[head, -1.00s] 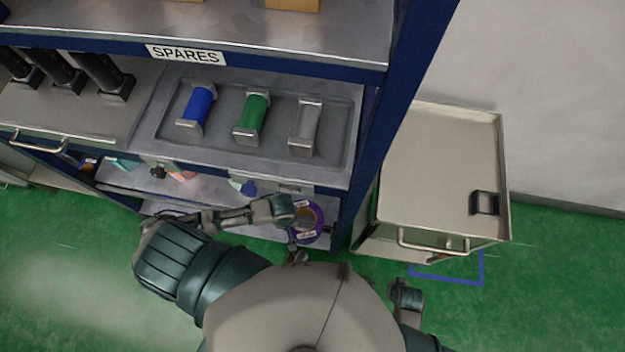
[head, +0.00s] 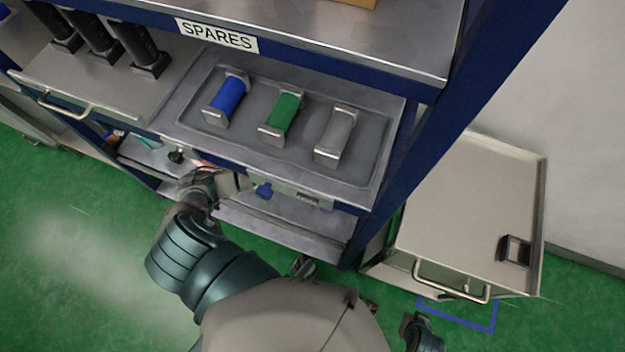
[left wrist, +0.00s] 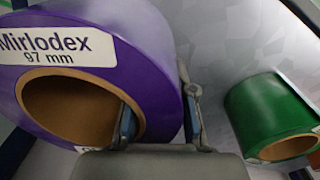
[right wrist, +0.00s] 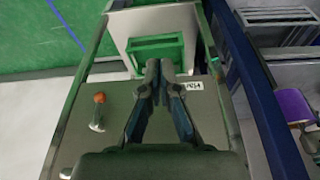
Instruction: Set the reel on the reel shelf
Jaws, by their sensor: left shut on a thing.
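A purple reel (left wrist: 155,50) with a brown core and a "Mirlodex 97 mm" label fills the left of the left wrist view. My left gripper (left wrist: 158,115) is shut on its wall, one finger inside the core and one outside. In the head view my left gripper (head: 228,185) is at the front of the rack's low shelf (head: 290,215), under the spares tray; the reel is hidden there. A green reel (left wrist: 272,110) is on a grey surface, apart from the held reel. My right gripper (right wrist: 160,75) is shut and empty, its fingertips together.
The spares tray (head: 375,165) holds blue (head: 226,98), green (head: 282,115) and grey (head: 336,135) rollers above the low shelf. A blue rack post (head: 440,125) stands at its right. A cart (head: 470,200) is beyond it. Green floor is open at the left.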

